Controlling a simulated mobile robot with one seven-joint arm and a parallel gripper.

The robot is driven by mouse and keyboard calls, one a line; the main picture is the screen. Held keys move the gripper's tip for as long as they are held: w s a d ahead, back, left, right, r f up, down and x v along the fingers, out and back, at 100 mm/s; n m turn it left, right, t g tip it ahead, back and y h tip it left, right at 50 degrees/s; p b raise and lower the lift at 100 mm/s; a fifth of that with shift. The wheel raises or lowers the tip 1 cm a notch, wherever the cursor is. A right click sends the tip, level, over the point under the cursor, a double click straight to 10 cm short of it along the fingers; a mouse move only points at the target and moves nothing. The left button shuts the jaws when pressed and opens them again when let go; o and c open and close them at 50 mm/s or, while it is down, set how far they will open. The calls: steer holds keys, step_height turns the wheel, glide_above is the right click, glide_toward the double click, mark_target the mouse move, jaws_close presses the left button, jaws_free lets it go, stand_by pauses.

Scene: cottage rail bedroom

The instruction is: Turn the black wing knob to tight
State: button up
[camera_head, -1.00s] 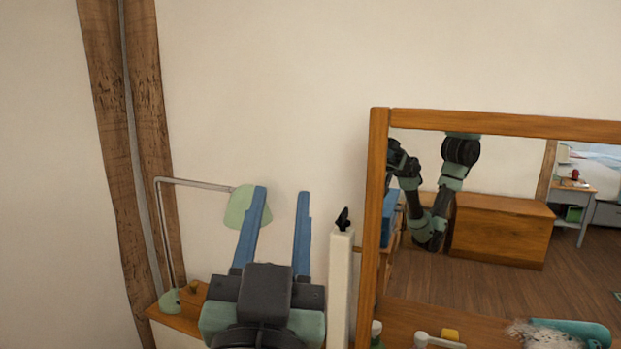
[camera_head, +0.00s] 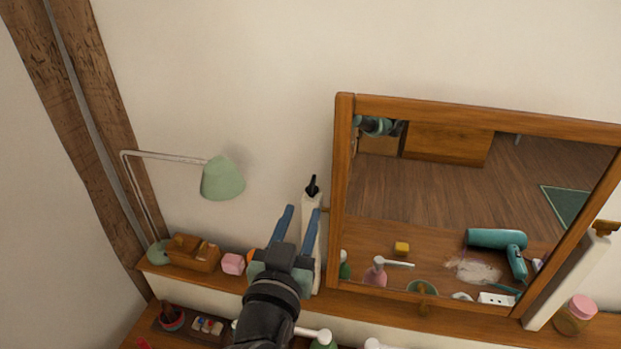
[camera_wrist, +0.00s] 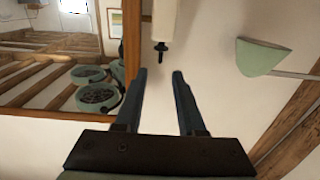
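The black wing knob (camera_head: 312,186) sits on top of a white post (camera_head: 311,205) at the left side of the wooden mirror frame (camera_head: 342,190). It also shows in the wrist view (camera_wrist: 160,49) as a small dark shape at the end of the white post (camera_wrist: 165,20). My gripper (camera_head: 302,210) has two blue fingers, apart with nothing between them. In the head view its fingertips are just below the knob, with the right finger overlapping the post. In the wrist view the knob lies beyond the gap between the fingertips (camera_wrist: 159,73), apart from both.
A second white post (camera_head: 567,278) with a brown knob (camera_head: 606,227) stands right of the mirror. Bottles stand below my arm.

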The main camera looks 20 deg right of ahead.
mark_target(309, 191)
steer(key=p+x, duration=0.2)
steer(key=x, duration=0.6)
steer(key=shift+w, duration=0.2)
jaws_close()
